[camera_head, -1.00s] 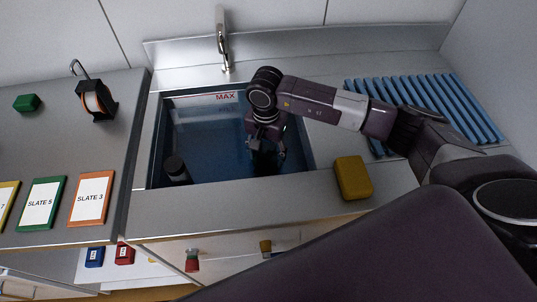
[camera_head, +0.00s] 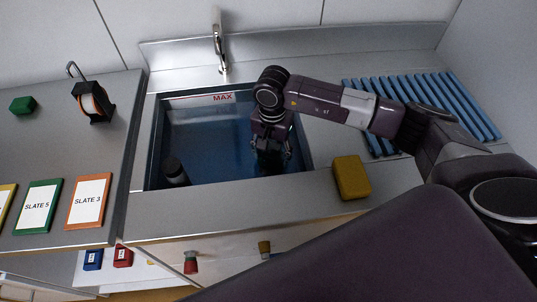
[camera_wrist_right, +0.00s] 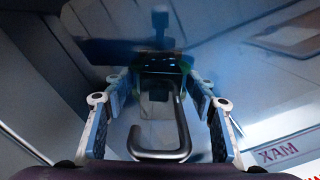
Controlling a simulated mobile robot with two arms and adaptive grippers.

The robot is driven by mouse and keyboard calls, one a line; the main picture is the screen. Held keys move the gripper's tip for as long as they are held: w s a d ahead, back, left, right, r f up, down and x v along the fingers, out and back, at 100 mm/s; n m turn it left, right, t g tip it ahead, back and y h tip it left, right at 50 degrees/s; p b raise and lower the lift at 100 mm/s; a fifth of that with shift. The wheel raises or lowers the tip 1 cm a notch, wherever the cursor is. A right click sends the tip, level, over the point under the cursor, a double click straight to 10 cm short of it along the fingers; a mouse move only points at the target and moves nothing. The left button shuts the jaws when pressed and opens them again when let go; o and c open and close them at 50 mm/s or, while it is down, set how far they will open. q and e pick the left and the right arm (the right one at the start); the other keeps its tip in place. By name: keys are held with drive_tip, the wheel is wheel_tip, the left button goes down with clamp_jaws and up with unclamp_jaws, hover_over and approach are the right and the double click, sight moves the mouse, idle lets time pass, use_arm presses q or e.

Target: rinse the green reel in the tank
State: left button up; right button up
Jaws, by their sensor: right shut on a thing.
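The tank (camera_head: 155,140) is a blue-walled basin set in the steel counter, with a red MAX line on its back wall. My right gripper (camera_head: 272,160) points down inside its right part. In the right wrist view its fingers (camera_wrist_right: 158,95) stand on both sides of a dark reel body (camera_wrist_right: 160,64) with a bent metal handle (camera_wrist_right: 160,155) rising toward the camera. Only a faint green tint shows on this reel; its lower part is hidden in bluish water and shade. In the head view the gripper mostly hides it. My left gripper is out of view.
A dark cylinder (camera_head: 175,171) stands at the tank's front left. A faucet (camera_head: 219,52) is behind. A yellow sponge-like block (camera_head: 351,177) lies right of the tank, before a blue slatted rack (camera_head: 455,105).

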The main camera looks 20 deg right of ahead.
drive_tip(key=shift+d, duration=0.15)
drive_tip(key=shift+a, duration=0.2)
idle(0.3)
drive_tip(key=shift+w+a, duration=0.1)
drive_tip(key=shift+a, duration=0.15)
drive_tip(key=shift+w+a+b, duration=0.15)
drive_tip(key=shift+a+b, duration=0.3)
drive_tip(key=shift+a, duration=0.25)
drive_tip(key=shift+r, duration=0.1)
idle(0.6)
wheel_tip(320, 180, up, 4)
drive_tip(key=p, duration=0.2)
drive_tip(key=shift+r+p, duration=0.25)
drive_tip(key=shift+p, duration=0.1)
wheel_tip(320, 180, up, 21)
drive_tip(key=p, duration=1)
drive_tip(key=shift+r, duration=0.2)
